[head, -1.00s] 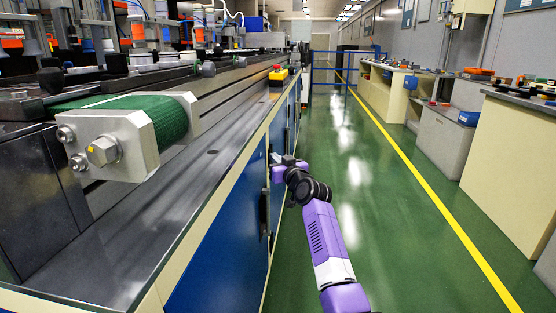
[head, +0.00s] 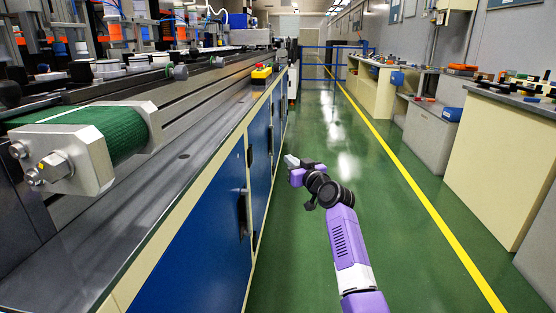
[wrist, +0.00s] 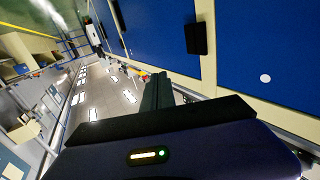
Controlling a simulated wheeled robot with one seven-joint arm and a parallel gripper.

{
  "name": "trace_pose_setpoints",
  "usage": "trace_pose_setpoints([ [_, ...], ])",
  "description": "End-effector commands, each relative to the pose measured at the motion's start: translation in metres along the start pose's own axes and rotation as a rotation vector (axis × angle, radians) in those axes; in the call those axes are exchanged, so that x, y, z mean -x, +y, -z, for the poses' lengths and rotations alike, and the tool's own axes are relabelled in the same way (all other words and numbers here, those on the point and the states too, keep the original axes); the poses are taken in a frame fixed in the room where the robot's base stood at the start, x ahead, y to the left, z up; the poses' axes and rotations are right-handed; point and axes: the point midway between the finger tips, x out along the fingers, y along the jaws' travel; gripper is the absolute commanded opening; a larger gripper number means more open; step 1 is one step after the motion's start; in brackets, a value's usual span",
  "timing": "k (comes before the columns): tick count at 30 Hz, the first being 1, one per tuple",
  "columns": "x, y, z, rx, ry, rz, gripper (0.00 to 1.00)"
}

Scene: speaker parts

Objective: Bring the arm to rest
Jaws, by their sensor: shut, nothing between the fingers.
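My purple arm reaches forward over the green floor in the head view, to the right of the long blue-fronted bench. My gripper (head: 290,162) is at its far end, seen small, with open air around it and a gap to the bench front. In the wrist view the dark fingers of my gripper (wrist: 158,90) are together, with nothing between them. The wrist view is strongly tilted, with blue cabinet doors at upper right.
Cream side benches (head: 490,160) stand at right. A blue railing (head: 325,62) crosses the far aisle. The green floor (head: 330,130) between is clear.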

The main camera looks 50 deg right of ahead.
Motion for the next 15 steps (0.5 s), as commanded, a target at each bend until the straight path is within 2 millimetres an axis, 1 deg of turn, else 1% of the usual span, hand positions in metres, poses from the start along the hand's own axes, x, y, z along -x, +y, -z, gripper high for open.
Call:
trace_pose_setpoints([
  [1, 0.0032, 0.0054, 0.0006, 0.0, 0.0, -0.001, 0.0],
  [4, 0.0069, 0.0113, 0.0003, 0.001, -0.001, 0.0, 0.0],
  [15, 0.0087, 0.0141, 0.0004, -0.013, 0.001, 0.001, 0.0],
])
